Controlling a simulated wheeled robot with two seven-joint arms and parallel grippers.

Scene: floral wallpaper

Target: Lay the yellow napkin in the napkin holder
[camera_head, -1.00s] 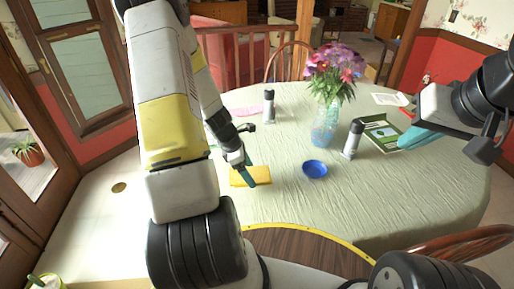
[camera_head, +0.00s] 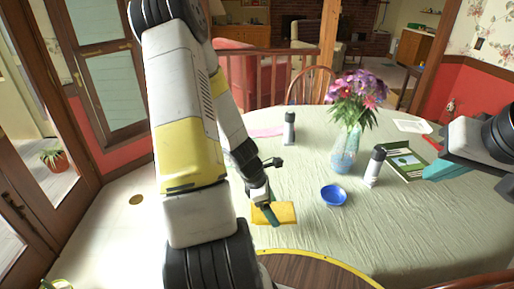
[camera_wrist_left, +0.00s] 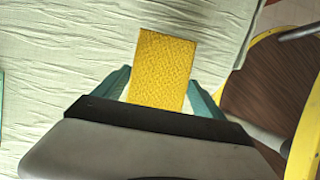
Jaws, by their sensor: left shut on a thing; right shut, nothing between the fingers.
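The yellow napkin (camera_head: 287,213) is a flat rectangle at the near left part of the table. My left gripper (camera_head: 271,215) is shut on the yellow napkin. In the left wrist view, the napkin (camera_wrist_left: 163,62) sticks out between the teal fingers of the gripper (camera_wrist_left: 160,90). I cannot tell whether the napkin touches the tablecloth. My right gripper (camera_head: 436,171) is shut and empty near the table's right side, beside a green-edged flat item (camera_head: 405,160). I cannot make out a napkin holder for sure.
A blue bowl (camera_head: 333,196) stands right of the napkin. A flower vase (camera_head: 346,148) and two shakers (camera_head: 289,128), (camera_head: 374,166) stand farther back. A pink item (camera_head: 266,132) lies at the back left. A wooden chair (camera_head: 325,270) is at the near edge.

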